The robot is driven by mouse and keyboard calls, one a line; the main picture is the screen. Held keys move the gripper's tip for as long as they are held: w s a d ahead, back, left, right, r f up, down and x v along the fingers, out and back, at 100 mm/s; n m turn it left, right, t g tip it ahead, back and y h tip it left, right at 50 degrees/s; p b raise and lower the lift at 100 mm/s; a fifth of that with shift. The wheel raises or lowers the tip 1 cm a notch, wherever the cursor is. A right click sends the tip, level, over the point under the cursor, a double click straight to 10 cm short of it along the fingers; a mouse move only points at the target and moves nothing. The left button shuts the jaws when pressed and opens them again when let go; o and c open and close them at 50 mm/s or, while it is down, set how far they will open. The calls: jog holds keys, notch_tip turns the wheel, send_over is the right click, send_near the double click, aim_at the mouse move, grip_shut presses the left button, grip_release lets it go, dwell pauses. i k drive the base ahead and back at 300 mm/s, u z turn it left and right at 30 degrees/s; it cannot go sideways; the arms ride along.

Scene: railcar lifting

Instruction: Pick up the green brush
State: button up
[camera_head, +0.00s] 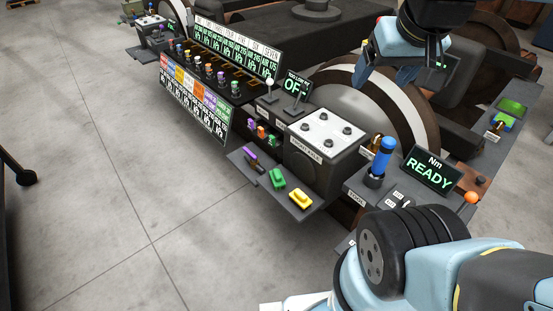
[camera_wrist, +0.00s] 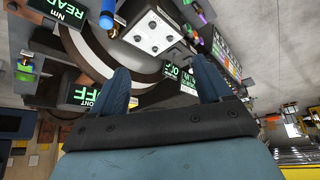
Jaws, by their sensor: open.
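The green brush (camera_head: 277,178) lies on a small grey shelf (camera_head: 308,214) low at the front of the bench. A purple brush (camera_head: 251,161) lies to its left and a yellow brush (camera_head: 301,199) to its right. My gripper (camera_head: 384,76) is up at the top right, in front of the large wheel, well apart from the green brush. In the wrist view my gripper (camera_wrist: 165,82) has its two blue fingers spread with nothing between them. I cannot make out the green brush for sure in the wrist view.
A grey box with a white studded top (camera_head: 332,132) stands just behind the shelf. To its right are a blue-handled tool (camera_head: 382,156) and a READY display (camera_head: 433,169). Small coloured items (camera_head: 261,132) stand behind the shelf. Open floor (camera_head: 130,200) lies to the left.

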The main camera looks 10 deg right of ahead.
aim_at(278, 181)
jog(key=z, duration=1.15)
jog(key=k, duration=1.05)
jog(key=u, duration=1.1)
jog(key=i, duration=1)
